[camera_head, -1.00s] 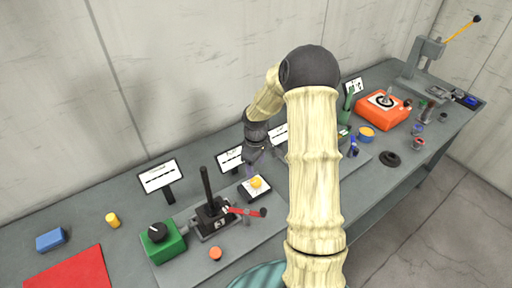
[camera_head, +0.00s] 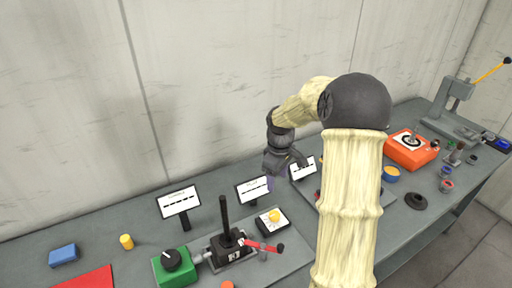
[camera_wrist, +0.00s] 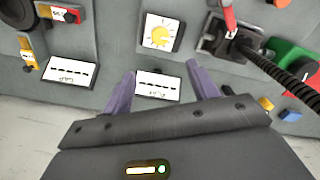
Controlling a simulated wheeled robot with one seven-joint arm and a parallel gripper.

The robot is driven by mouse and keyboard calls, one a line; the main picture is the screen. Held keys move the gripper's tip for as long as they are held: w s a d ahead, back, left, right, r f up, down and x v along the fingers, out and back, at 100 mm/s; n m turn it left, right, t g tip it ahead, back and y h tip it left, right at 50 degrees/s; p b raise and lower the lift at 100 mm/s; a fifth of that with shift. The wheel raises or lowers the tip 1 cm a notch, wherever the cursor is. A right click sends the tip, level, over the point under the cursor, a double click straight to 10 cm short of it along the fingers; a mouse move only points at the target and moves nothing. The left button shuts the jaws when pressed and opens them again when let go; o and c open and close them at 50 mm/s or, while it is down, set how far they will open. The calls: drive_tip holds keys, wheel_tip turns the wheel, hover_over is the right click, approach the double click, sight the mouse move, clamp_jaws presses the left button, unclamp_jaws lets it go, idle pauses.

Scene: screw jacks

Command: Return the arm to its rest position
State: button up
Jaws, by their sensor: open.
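My arm (camera_head: 350,190) is bent, rising at the right and reaching over to the left above the workbench. My gripper (camera_head: 270,182) hangs near the small sign cards at the back of the bench. In the wrist view my gripper (camera_wrist: 162,92) has its two purple fingers spread apart with nothing held between them. My upper arm hides part of the bench in the head view.
A black lever on a base (camera_head: 226,240) with a red handle (camera_head: 262,246) stands at the front, beside a green box (camera_head: 172,266). An orange box (camera_head: 410,150) and a grey press (camera_head: 455,105) stand to the right. A wall is behind the bench.

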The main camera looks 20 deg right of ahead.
drive_tip(key=s+a+m+t, duration=0.1)
drive_tip(key=s+a+m, duration=0.2)
drive_tip(key=s, duration=0.6)
drive_tip(key=s+a+r+m+t, duration=0.1)
drive_tip(key=s+a+m, duration=0.3)
drive_tip(key=s+a, duration=0.3)
drive_tip(key=shift+s+a+r+t, duration=0.25)
drive_tip(key=shift+s+r+t, duration=0.05)
drive_tip(key=shift+s, duration=0.95)
